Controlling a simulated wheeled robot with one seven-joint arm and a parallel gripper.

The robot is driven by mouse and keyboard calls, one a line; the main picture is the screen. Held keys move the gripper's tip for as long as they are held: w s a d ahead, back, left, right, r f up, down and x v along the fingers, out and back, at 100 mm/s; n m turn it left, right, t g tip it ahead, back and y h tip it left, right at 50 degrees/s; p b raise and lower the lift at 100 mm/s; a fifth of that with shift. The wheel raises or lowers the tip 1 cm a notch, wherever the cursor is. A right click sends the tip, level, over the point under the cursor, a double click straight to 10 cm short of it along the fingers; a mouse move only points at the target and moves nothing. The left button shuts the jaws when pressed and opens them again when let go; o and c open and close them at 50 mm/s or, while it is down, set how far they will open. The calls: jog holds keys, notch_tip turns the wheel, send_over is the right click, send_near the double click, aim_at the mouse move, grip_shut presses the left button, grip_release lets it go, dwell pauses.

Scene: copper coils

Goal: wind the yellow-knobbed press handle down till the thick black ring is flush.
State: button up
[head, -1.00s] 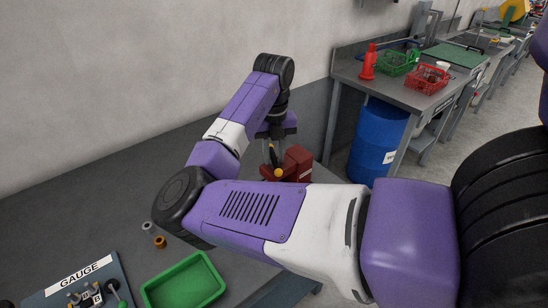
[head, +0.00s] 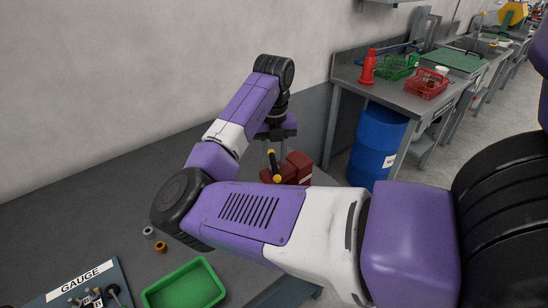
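The red press (head: 300,166) stands on the bench beyond my forearm, which covers its lower part. Its dark handle slants down toward me and ends in a yellow knob (head: 278,179). My gripper (head: 272,158) points down at the press, right at or just behind the dark handle. Its fingers are small and partly hidden, so I cannot tell whether they are open, shut, or touching the handle. The thick black ring cannot be made out.
A green tray (head: 186,287), small grey and copper-coloured rings (head: 160,247) and a GAUGE board (head: 84,285) are at the lower left. A blue barrel (head: 377,142) stands beyond the bench, by a side table (head: 408,98) with baskets. The bench left of my arm is mostly clear.

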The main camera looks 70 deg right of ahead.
jog(key=shift+r+p, duration=1.9)
jog(key=shift+r, duration=0.9)
